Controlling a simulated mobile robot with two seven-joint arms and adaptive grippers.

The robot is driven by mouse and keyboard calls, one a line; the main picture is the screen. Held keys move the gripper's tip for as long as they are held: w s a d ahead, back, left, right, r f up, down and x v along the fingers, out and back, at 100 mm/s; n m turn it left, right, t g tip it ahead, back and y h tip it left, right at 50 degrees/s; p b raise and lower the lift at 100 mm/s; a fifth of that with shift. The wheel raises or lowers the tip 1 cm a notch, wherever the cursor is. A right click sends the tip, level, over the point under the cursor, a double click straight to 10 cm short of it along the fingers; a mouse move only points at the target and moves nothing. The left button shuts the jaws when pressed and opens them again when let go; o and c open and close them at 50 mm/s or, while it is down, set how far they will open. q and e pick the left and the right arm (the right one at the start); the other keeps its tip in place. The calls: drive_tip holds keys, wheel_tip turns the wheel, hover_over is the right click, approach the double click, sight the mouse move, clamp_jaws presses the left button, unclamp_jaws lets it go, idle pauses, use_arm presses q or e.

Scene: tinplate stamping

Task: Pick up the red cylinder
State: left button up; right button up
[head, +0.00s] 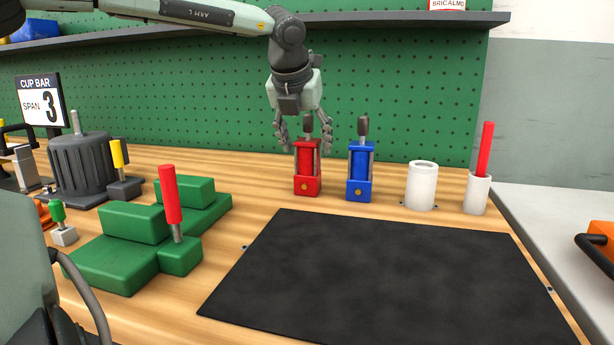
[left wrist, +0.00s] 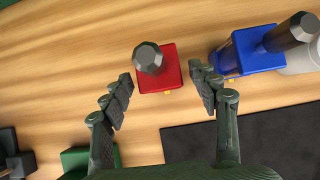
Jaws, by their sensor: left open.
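The red cylinder (head: 307,172) stands upright on the wooden bench, a red-framed unit with a dark rod on top. My left gripper (head: 305,148) is open above and around its upper part, pointing down, one finger to each side. In the left wrist view the red cylinder (left wrist: 172,78) lies between the open fingertips (left wrist: 160,74), with a visible gap on each side. Whether a finger touches it cannot be told. My right gripper is not in view.
A similar blue cylinder (head: 360,175) stands close on the right. Beyond it are a white cup (head: 421,186) and a white holder (head: 477,195) with a red rod. Green blocks (head: 115,262) with a red-handled peg (head: 171,195) stand left. The black mat (head: 390,280) in front is clear.

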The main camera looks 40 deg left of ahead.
use_arm(q)
drive_tip(key=shift+x, duration=1.55)
drive_tip(key=shift+c, duration=0.4)
clamp_jaws()
drive_tip(key=shift+w+r, duration=0.1)
drive_tip(key=shift+r, duration=0.1)
